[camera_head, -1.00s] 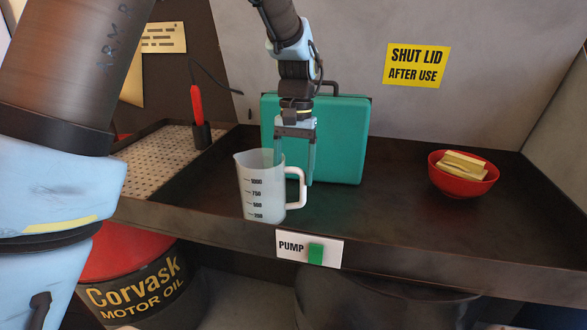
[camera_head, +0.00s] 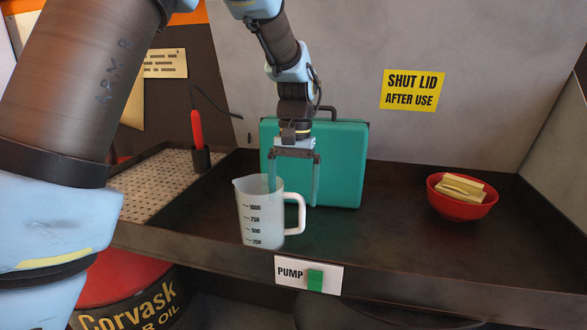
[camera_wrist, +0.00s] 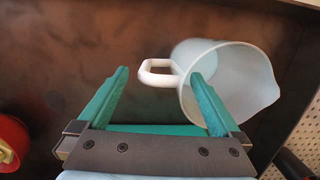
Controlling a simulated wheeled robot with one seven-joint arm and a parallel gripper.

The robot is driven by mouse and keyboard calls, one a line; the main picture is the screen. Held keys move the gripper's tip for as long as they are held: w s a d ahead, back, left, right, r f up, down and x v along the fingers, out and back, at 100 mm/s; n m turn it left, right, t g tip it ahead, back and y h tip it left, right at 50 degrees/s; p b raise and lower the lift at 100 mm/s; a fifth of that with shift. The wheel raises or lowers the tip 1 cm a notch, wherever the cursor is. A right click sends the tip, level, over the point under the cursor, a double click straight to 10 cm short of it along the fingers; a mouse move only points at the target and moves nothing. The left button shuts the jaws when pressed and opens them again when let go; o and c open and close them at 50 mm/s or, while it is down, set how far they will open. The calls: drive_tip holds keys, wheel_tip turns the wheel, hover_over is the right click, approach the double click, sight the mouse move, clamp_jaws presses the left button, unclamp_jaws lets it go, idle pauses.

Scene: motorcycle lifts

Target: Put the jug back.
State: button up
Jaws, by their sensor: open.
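The jug (camera_head: 261,222) is a translucent white measuring jug with black marks and a white handle (camera_head: 299,212). It stands upright near the front edge of the dark bench top (camera_head: 370,232). My gripper (camera_head: 294,195) is open above and around the handle side of the jug. In the wrist view, the jug (camera_wrist: 240,85) lies under the right finger and its handle shows between the fingertips of my gripper (camera_wrist: 160,74). One finger overlaps the jug's mouth; I cannot tell whether it is inside or behind the wall. No finger is seen closed on the jug.
A teal case (camera_head: 343,165) stands close behind my gripper. A red bowl (camera_head: 462,205) with pale blocks is at the right. A perforated tray (camera_head: 150,190) and a red-handled tool (camera_head: 198,130) are at the left. A PUMP label with a green button (camera_head: 315,281) is on the front edge.

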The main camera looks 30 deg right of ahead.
wheel_tip(320, 180, up, 11)
drive_tip(key=w+d+b, duration=0.1)
drive_tip(key=shift+b, duration=0.3)
drive_tip(key=shift+f, duration=0.15)
